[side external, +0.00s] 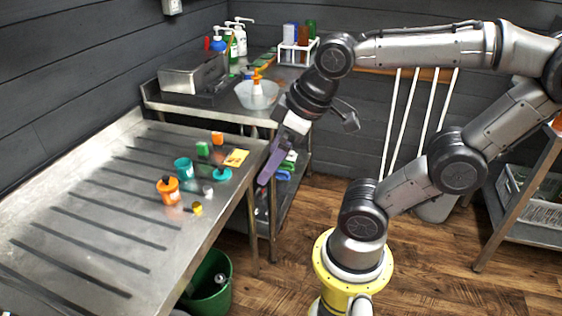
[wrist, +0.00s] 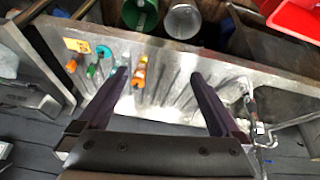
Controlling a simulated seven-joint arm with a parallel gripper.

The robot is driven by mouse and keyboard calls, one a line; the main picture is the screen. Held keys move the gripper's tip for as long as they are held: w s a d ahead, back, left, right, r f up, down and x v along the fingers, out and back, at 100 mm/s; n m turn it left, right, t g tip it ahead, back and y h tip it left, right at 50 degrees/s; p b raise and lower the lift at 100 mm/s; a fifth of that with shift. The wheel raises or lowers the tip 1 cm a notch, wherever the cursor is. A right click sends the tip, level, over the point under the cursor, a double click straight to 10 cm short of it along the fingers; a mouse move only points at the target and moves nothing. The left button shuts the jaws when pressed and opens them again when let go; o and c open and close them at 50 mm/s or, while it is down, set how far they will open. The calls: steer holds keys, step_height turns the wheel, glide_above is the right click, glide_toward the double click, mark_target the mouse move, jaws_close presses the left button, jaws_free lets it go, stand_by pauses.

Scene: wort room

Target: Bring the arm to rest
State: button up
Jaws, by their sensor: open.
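My gripper (side external: 268,168) hangs in the side view near the right edge of the steel drainboard table (side external: 60,215), apart from the things on it. The gripper is open and empty. My arm reaches in from the right, with its upper links raised.
A clear bowl (side external: 256,95) sits on the counter behind. A green bin (side external: 208,283) stands on the floor below the table.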

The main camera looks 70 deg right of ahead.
steer(key=shift+s+a+f+m, duration=0.15)
steer(key=shift+s+f+m, duration=0.1)
steer(key=shift+s+m, duration=0.15)
steer(key=shift+s+a+f+m, duration=0.1)
steer(key=shift+s+f+m, duration=0.15)
steer(key=shift+s, duration=0.2)
